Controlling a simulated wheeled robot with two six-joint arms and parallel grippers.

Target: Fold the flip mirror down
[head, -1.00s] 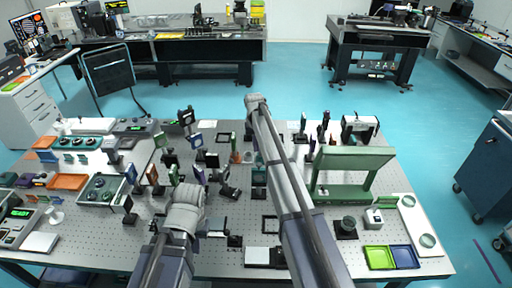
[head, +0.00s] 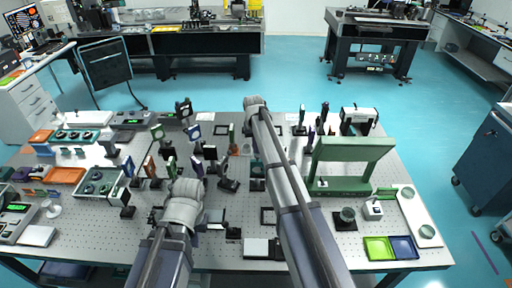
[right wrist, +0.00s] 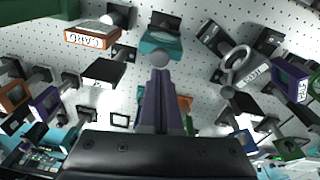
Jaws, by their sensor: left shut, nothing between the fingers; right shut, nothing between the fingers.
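A teal mount (right wrist: 160,42) stands straight ahead of my right gripper (right wrist: 160,75) in the right wrist view. I take it for the flip mirror, but no label confirms this. A round grey piece (right wrist: 160,60) shows at its near edge, by my fingertips; I cannot tell if they touch it. The right fingers are shut and hold nothing.
Several mounted optics crowd the perforated table around the right gripper, including an orange-framed block (right wrist: 90,38) and a grey ring mount (right wrist: 236,65). A large green frame (head: 350,165) stands right of my right arm. Green (head: 378,249) and blue (head: 402,248) trays lie at the front right.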

